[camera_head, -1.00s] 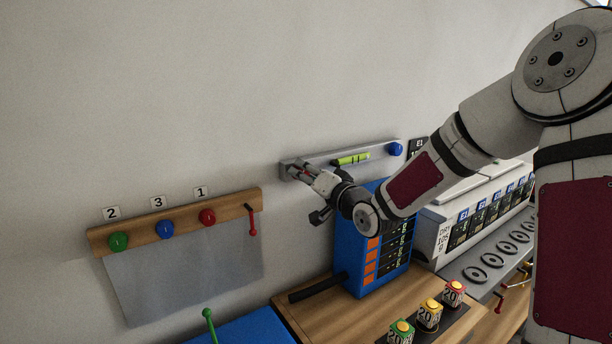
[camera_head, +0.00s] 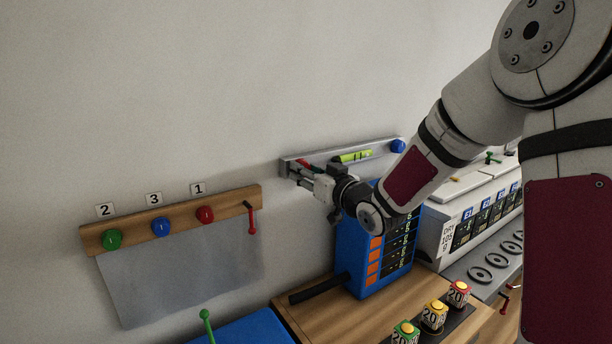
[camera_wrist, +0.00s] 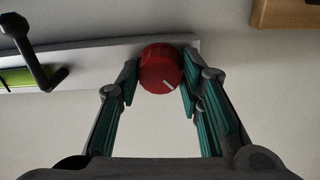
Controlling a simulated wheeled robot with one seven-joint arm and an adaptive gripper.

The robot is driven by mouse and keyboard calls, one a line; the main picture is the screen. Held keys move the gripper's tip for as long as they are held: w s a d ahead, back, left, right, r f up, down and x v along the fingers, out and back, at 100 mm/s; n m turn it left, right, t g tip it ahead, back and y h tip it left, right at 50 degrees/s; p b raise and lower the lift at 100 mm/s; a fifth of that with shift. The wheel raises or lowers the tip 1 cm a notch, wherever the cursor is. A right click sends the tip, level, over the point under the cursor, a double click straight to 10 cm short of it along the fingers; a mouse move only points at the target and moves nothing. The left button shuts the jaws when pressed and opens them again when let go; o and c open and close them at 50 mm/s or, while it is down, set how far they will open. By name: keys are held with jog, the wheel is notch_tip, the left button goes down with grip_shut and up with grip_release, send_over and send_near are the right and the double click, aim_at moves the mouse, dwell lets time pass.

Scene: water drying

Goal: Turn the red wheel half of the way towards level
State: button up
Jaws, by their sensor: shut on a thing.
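The red wheel (camera_wrist: 160,68) sits near the end of a grey bar (camera_wrist: 92,56) on the wall, with a pale mark line on its face. In the head view the red wheel (camera_head: 304,163) is mostly hidden behind my gripper (camera_head: 300,172). In the wrist view my gripper (camera_wrist: 160,82) has its two teal-padded fingers on either side of the wheel, shut on it. A yellow-green level vial (camera_head: 352,157) is on the same bar, and it shows at the left edge of the wrist view (camera_wrist: 14,80).
A blue knob (camera_head: 397,146) is at the bar's right end. A blue box with orange panels (camera_head: 362,255) stands on the table below my arm. A wooden rail (camera_head: 180,222) with green, blue and red knobs hangs to the left.

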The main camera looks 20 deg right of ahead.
jog(key=n+b, duration=1)
jog(key=n, duration=0.1)
jog(key=shift+n, duration=0.4)
dwell(0.3)
jog(key=o, duration=1.2)
jog(key=shift+c, duration=0.2)
jog(key=v, duration=1.2)
